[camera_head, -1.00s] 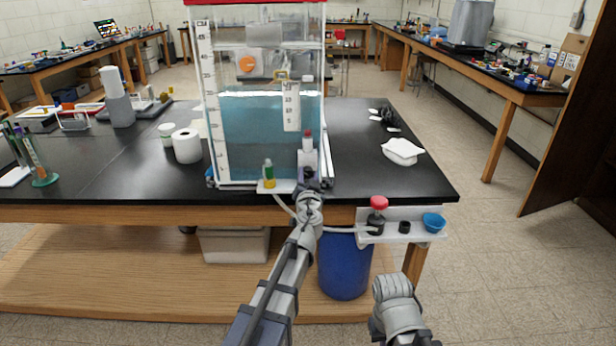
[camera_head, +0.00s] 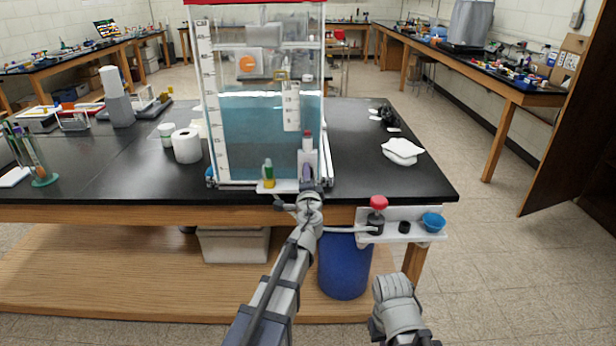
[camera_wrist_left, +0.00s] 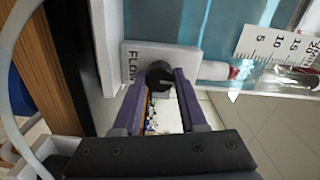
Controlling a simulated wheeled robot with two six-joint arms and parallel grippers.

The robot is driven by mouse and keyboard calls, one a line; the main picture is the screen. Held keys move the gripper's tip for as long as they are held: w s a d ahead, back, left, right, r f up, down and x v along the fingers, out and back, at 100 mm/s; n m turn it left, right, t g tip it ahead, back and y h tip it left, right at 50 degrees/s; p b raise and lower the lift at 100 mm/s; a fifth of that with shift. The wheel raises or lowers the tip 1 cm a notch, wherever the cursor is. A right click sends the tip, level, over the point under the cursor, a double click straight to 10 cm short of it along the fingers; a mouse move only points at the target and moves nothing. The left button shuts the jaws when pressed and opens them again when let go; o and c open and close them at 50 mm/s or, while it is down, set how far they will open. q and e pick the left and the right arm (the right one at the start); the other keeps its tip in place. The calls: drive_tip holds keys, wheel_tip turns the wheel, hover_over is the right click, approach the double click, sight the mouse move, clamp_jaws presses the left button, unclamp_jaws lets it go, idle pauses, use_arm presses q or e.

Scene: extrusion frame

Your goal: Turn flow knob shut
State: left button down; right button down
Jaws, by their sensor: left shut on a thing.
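The flow knob (camera_wrist_left: 158,76) is a small round black knob on a white plate (camera_wrist_left: 128,60) marked FLOW in the left wrist view. My left gripper (camera_wrist_left: 157,92) has its two purple fingers on either side of the knob and is shut on it. In the head view my left gripper (camera_head: 311,189) is at the front foot of the clear tank (camera_head: 262,135), which holds blue liquid. The knob itself is hidden there behind my wrist.
A white shelf (camera_head: 395,238) on the bench front holds a red-topped valve (camera_head: 378,215) and a blue cup (camera_head: 433,222). A pale hose (camera_head: 345,230) runs to it. A blue bin (camera_head: 343,270) stands below. A paper roll (camera_head: 186,146) stands left of the tank.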

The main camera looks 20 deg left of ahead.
use_arm(q)
drive_tip(key=shift+f+m, duration=0.1)
drive_tip(key=shift+m, duration=8.6)
drive_tip(key=shift+c, duration=2.3)
unclamp_jaws()
drive_tip(key=v, duration=0.8)
